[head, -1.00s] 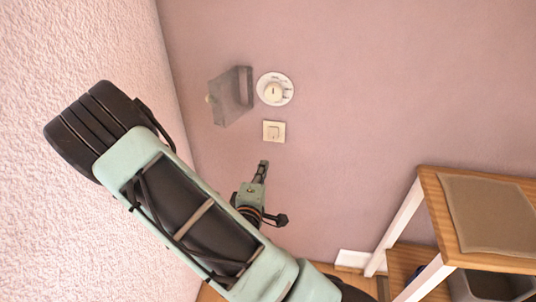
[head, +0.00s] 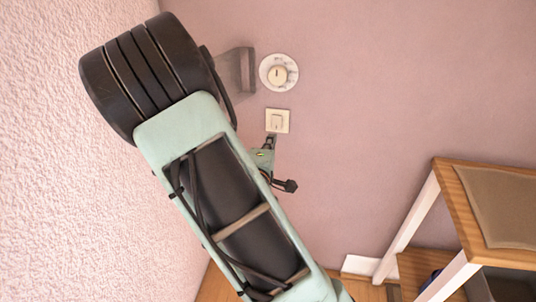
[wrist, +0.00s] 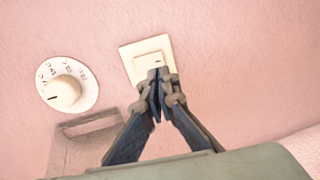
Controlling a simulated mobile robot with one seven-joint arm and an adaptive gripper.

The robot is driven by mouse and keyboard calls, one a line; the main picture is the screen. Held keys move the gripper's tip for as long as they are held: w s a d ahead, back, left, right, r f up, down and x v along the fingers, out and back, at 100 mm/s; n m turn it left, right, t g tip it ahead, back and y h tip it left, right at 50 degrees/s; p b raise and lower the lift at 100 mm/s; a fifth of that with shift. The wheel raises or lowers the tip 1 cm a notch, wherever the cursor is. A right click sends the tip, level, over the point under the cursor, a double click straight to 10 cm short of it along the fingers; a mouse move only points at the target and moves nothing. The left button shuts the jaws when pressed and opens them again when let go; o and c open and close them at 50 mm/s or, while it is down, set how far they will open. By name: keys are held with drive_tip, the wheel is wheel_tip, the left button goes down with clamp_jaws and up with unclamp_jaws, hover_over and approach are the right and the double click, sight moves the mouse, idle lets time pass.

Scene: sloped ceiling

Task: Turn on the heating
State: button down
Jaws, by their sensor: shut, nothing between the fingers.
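A round white dial (head: 278,73) with a cream knob is on the pink wall. It also shows in the wrist view (wrist: 66,88), with markings around its rim and a dark line on the knob. A square cream wall switch (head: 278,121) is below the dial in the head view; it also shows in the wrist view (wrist: 146,59). My gripper (head: 270,139) is shut and empty, its tips at the lower edge of the switch. In the wrist view my gripper (wrist: 160,75) overlaps the switch's lower part; I cannot tell whether they touch.
A grey see-through cover (head: 246,70) juts from the wall beside the dial, partly hidden by my arm; it also shows in the wrist view (wrist: 88,140). A textured wall (head: 60,180) rises at left. A wooden table (head: 455,190) stands at lower right.

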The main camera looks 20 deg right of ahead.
sight(276, 129)
drive_tip(key=shift+b+x, duration=0.4)
drive_tip(key=shift+x, duration=2.4)
drive_tip(key=shift+w+d+f, duration=0.2)
drive_tip(key=shift+w, duration=0.15)
drive_tip(key=shift+s+a, duration=0.1)
drive_tip(key=shift+s, duration=0.05)
